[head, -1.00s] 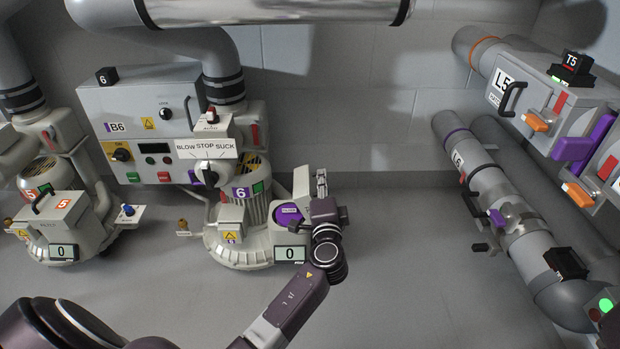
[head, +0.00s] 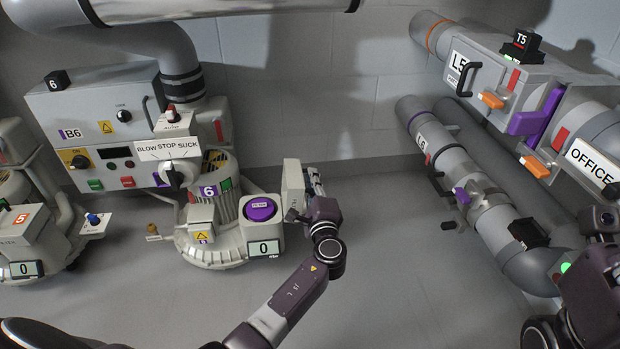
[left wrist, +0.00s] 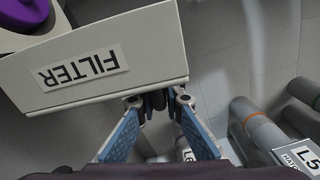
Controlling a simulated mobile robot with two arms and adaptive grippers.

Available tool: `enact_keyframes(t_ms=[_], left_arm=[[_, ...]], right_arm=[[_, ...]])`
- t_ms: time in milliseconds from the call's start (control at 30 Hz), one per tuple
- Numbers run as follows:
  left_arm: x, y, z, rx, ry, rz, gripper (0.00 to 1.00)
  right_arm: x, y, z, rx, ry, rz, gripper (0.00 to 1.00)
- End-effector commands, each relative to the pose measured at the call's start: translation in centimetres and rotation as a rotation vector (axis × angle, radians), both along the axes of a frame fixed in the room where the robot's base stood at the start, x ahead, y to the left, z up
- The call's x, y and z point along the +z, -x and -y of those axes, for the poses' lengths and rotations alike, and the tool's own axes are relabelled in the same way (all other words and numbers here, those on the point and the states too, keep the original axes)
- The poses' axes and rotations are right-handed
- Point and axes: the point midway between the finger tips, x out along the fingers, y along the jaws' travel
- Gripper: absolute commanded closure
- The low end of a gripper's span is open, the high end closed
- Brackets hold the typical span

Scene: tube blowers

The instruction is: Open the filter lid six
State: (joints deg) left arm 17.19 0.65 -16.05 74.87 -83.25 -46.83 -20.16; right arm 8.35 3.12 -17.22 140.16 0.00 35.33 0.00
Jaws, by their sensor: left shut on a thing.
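The filter lid (head: 292,184) of blower 6 is a pale grey box that stands swung open at the right side of the filter housing (head: 277,232). The round purple filter (head: 260,208) lies uncovered in the housing. In the left wrist view the lid (left wrist: 120,60) shows its upside-down FILTER label. My left gripper (head: 314,182) is to the right of the lid; in the left wrist view its blue fingers (left wrist: 158,108) are shut on the lid's dark handle, largely hidden between them. My right arm shows at the lower right; its finger state is unclear.
Blower 6 (head: 212,245) and its control box (head: 105,130) stand to the left. Pipe L6 (head: 447,160) and box L5 (head: 490,85) are on the right, near my right arm. Floor between the left gripper and pipe L6 is clear.

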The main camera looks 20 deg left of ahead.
Motion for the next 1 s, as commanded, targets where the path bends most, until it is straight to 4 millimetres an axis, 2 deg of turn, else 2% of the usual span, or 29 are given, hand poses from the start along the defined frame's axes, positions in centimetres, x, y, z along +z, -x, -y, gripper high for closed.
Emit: enact_keyframes(t_ms=[333, 367, 500, 833, 1000], left_arm=[[0.0, 0.0, -0.1, 0.003, 0.0, -0.001, 1.0], [0.0, 0.0, -0.1, 0.003, 0.0, -0.001, 0.88], [0.0, 0.0, -0.1, 0.002, 0.0, 0.0, 0.74], [0.0, 0.3, 0.2, 0.001, 0.0, 0.0, 0.74], [-0.1, 2.4, 1.5, -0.001, 0.002, -0.002, 0.74]], right_arm=[[0.1, 0.1, 0.0, 0.0, -0.002, 0.002, 0.49], [0.1, 0.1, 0.0, 0.0, -0.002, 0.002, 0.49], [0.1, 0.1, 0.1, 0.0, -0.004, 0.002, 0.49], [0.2, 0.2, 0.1, -0.001, -0.004, 0.006, 0.49], [0.1, 0.1, 0.1, -0.001, -0.003, 0.003, 0.49]])
